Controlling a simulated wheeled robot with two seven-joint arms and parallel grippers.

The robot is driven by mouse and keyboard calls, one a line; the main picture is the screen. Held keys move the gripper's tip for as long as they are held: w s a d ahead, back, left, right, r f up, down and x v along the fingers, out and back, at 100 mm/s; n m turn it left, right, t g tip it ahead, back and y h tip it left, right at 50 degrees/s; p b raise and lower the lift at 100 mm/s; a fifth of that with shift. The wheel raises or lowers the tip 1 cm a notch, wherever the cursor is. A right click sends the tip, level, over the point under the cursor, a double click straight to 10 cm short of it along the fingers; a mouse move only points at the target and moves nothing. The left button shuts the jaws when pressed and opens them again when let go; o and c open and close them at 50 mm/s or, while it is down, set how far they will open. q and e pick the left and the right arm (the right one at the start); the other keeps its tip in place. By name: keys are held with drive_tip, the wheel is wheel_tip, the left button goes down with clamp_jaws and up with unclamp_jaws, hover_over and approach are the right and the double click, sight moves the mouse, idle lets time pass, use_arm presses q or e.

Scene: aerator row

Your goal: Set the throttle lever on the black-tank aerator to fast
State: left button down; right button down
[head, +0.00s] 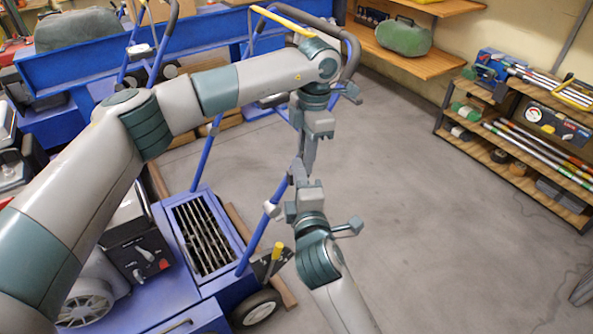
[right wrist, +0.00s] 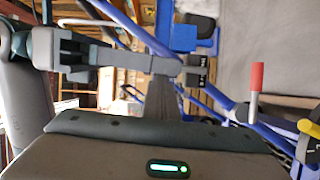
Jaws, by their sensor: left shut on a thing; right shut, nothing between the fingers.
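The blue aerator (head: 190,325) stands at the lower left, with a black engine box (head: 118,262) carrying red knobs. Whether this is the black-tank one I cannot tell. Its blue handle tube (head: 262,222) rises past both grippers. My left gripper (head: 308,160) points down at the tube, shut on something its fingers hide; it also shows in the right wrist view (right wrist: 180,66). My right gripper (head: 299,168) points up just below it, shut and empty. A red-tipped lever (right wrist: 257,80) stands at the right in the right wrist view. I cannot tell which lever is the throttle.
A yellow-topped lever (head: 277,251) stands on a dark bracket beside the rear wheel (head: 257,308). Other blue machines and a long blue rail (head: 60,62) stand behind. Shelves (head: 437,125) line the right side. The grey floor (head: 420,220) right of the arms is clear.

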use_arm(q)
drive_tip(key=shift+a, duration=0.2)
use_arm(e)
drive_tip(key=shift+w+d, duration=0.3)
drive_tip(key=shift+d, duration=0.25)
use_arm(q)
drive_tip(key=c, duration=1.7)
unclamp_jaws()
drive_tip(key=shift+d, duration=0.15)
use_arm(e)
drive_tip(key=shift+d, duration=0.2)
use_arm(q)
drive_tip(key=shift+s+f, duration=0.1)
use_arm(e)
drive_tip(key=shift+f, duration=0.1)
drive_tip(key=shift+w, duration=0.1)
use_arm(q)
drive_tip(key=r, duration=0.7)
drive_tip(key=shift+w+d, duration=0.3)
drive_tip(key=shift+w, duration=0.1)
drive_tip(key=shift+d+r, duration=0.15)
drive_tip(key=shift+r, duration=0.5)
use_arm(e)
drive_tip(key=shift+a, duration=0.3)
use_arm(q)
drive_tip(key=shift+f, duration=0.1)
use_arm(e)
drive_tip(key=shift+s, duration=0.2)
